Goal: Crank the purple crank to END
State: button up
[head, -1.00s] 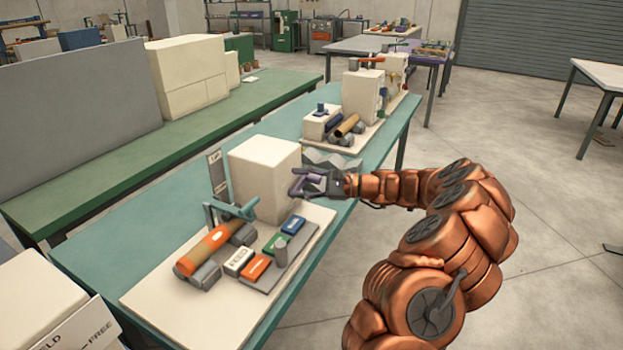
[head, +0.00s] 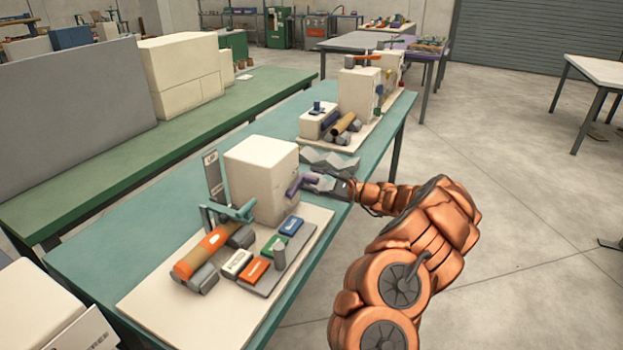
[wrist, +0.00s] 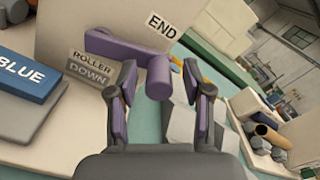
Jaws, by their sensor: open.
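The purple crank (wrist: 120,48) is on the side of a white box-shaped machine (head: 258,170). In the wrist view its arm runs sideways along the face and its knob (wrist: 158,77) sticks out toward me. An END label (wrist: 162,25) is on the face above and right of the knob. My gripper (wrist: 160,92) is open, with one finger on each side of the knob. I cannot tell whether the fingers touch it. In the head view my gripper (head: 305,183) is at the machine's right side.
A BLUE label (wrist: 22,72) shows at left in the wrist view. A second machine (head: 358,92) stands farther along the teal table (head: 120,220).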

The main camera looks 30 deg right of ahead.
jog(key=shift+w+a, duration=0.3)
jog(key=shift+w, duration=0.05)
jog(key=shift+c, duration=0.2)
grip_shut()
